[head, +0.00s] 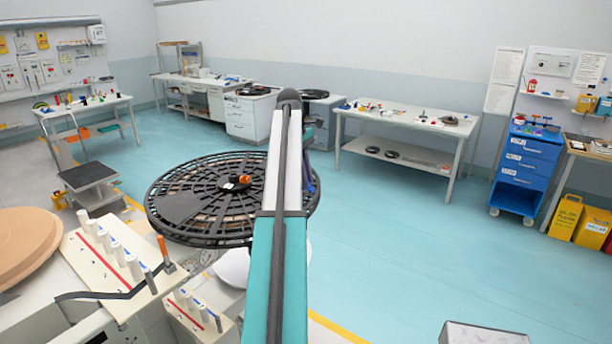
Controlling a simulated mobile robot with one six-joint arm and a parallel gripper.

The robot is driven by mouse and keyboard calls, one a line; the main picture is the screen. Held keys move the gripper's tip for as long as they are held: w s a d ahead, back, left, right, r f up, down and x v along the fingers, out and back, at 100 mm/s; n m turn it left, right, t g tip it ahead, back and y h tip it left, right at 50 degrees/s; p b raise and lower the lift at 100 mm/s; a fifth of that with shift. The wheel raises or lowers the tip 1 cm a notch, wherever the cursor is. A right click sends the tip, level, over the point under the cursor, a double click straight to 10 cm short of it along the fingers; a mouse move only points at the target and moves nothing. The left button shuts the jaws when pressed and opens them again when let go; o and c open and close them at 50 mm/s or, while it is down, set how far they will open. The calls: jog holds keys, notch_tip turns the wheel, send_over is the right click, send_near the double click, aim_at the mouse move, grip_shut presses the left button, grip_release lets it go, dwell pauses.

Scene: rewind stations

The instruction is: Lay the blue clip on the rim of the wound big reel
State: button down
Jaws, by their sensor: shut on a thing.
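The big reel (181,207) is a wide black disc with an open grid flange, lying flat at the centre left of the head view. Brownish material shows through its slots. My gripper is hidden behind the arm. A small dark blue part shows just right of the arm at the reel's right edge; I cannot tell whether it is the blue clip or part of my wrist.
Cream panels with white rollers (119,253) and an orange-tipped lever (163,251) stand at the lower left, beside a tan disc (22,240). A worktable (408,124), a blue drawer cart (524,167) and yellow bins (566,217) stand farther back.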

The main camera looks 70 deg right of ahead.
jog(key=shift+w+x, duration=0.2)
jog(key=shift+x, duration=0.8)
jog(key=shift+w+x, duration=0.25)
jog(key=shift+x, duration=0.75)
jog(key=shift+w+x, duration=0.2)
jog(key=shift+x, duration=0.75)
jog(key=shift+d+f, duration=0.15)
jog(key=shift+f, duration=0.1)
jog(key=c, duration=1.7)
grip_release()
jog(key=shift+o, duration=0.2)
jog(key=shift+w+r, duration=0.1)
jog(key=shift+w, duration=0.1)
